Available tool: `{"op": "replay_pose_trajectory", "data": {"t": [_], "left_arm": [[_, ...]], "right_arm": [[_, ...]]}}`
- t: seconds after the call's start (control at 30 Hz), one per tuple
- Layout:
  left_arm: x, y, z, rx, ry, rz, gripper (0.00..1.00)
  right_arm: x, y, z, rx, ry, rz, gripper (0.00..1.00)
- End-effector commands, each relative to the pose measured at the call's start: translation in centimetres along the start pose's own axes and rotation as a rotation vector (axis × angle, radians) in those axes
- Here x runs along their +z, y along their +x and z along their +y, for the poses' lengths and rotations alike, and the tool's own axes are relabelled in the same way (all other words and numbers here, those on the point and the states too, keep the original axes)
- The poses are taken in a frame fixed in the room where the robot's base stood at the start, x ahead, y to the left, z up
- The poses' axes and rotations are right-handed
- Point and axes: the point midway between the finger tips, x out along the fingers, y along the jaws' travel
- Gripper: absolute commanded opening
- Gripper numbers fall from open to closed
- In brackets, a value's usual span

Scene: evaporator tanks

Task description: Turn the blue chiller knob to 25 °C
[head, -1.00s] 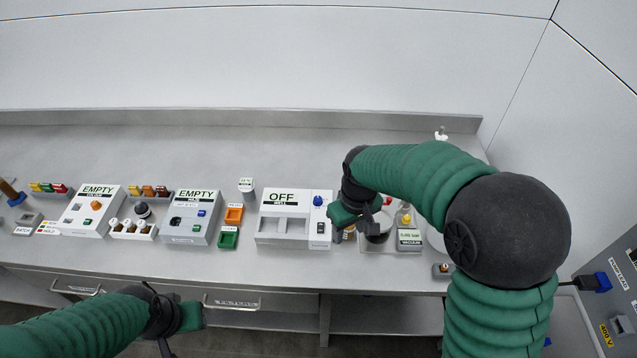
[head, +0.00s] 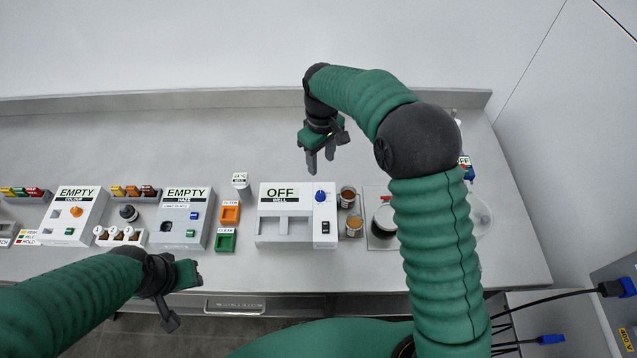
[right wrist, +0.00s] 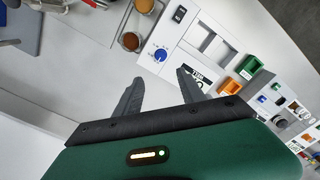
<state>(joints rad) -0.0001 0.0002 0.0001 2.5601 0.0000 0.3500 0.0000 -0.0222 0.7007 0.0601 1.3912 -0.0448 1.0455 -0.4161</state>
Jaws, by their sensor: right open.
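The blue knob (head: 320,196) sits on the right part of a white unit (head: 262,239) whose display reads OFF, with WELL beneath. In the right wrist view the blue knob (right wrist: 160,54) has a printed dial around it; its setting is too small to read. My right gripper (head: 321,164) is open and empty, fingers pointing down, behind and above the unit in the head view. In the right wrist view the gripper (right wrist: 158,77) has the knob between and beyond its fingertips, apart from them. My left gripper (head: 180,290) hangs at the counter's front edge; its jaws are unclear.
Two brown-filled jars (head: 348,196) stand just right of the unit. A white labelled container (head: 241,186) and orange (head: 230,214) and green (head: 225,242) trays are to its left. Two white EMPTY units (head: 183,228) stand further left. The counter behind is clear.

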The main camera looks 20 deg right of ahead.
Motion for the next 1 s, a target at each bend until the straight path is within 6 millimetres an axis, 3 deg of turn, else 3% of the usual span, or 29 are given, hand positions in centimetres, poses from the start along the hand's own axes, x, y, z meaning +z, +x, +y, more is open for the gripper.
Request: {"op": "replay_pose_trajectory", "data": {"t": [0.3,0.5,0.7,0.93,1.0], "left_arm": [[-0.5,-1.9,0.0,0.000,0.000,0.000,0.36],[-0.7,-2.9,0.0,0.000,0.000,0.000,0.36],[-0.8,-3.1,0.0,0.000,0.000,0.001,0.36],[-0.7,-3.1,0.0,0.000,0.000,0.000,0.36],[-0.7,-3.1,0.0,0.000,0.000,0.000,0.36]], "right_arm": [[-0.3,8.5,0.2,-0.005,0.001,-0.011,0.47],[-0.2,12.9,0.1,-0.003,0.001,-0.007,0.47],[-0.2,14.8,0.1,-0.001,0.001,-0.003,0.47],[-0.4,15.0,0.2,-0.002,0.001,-0.003,0.47],[-0.4,15.1,0.2,-0.002,0.001,-0.004,0.39]]}}
